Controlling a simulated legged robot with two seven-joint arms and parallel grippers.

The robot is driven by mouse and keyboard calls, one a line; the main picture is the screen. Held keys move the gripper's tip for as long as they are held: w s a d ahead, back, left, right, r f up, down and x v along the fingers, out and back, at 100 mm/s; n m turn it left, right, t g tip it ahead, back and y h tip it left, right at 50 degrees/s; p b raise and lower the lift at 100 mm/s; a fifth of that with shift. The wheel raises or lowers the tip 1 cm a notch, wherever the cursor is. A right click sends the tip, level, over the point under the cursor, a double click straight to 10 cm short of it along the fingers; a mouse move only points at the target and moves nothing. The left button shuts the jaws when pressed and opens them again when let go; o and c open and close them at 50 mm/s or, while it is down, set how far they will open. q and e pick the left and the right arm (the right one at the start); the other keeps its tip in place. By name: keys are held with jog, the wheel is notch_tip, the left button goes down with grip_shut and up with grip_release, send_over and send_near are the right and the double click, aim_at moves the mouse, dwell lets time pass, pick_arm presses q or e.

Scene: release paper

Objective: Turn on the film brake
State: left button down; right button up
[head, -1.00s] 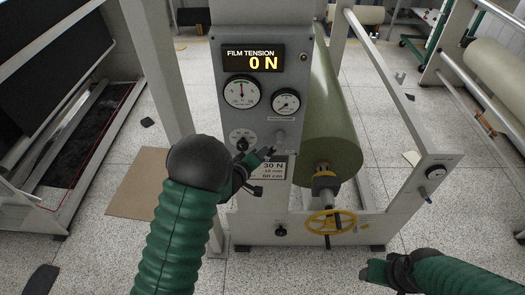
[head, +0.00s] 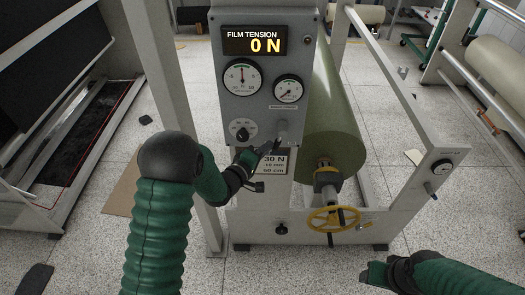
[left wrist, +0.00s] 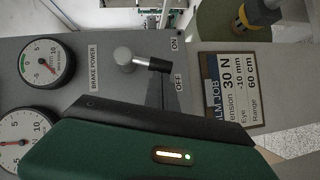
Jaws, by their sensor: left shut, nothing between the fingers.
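The brake power switch (left wrist: 138,60) is a lever with a rounded grey base and a black tip, on the grey panel. Its tip points toward the ON and OFF labels; I cannot tell which one it is set to. In the head view the switch (head: 283,128) is just above my left gripper (head: 270,147). The left gripper is shut and empty, close beside the lever; contact is unclear. The left wrist view shows the green gripper body below the lever. The tension display (head: 254,41) reads 0 N. My right gripper (head: 376,272) is low at the right, away from the panel.
Two gauges (head: 243,77) and a small dial (head: 242,130) are on the panel. A job sign (left wrist: 229,88) reads 30 N. A green film roll (head: 335,115) and a yellow handwheel (head: 333,220) are right of the panel. A post (head: 163,90) stands left.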

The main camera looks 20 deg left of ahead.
pick_arm(q)
jog(key=w+d+f+n+t+b, duration=0.1)
jog(key=d+n+t+b, duration=0.4)
jog(key=n+b, duration=0.5)
jog(key=shift+w+d+f+t+b, duration=0.35)
jog(key=shift+f+t+b, duration=0.3)
jog(key=shift+b, duration=1)
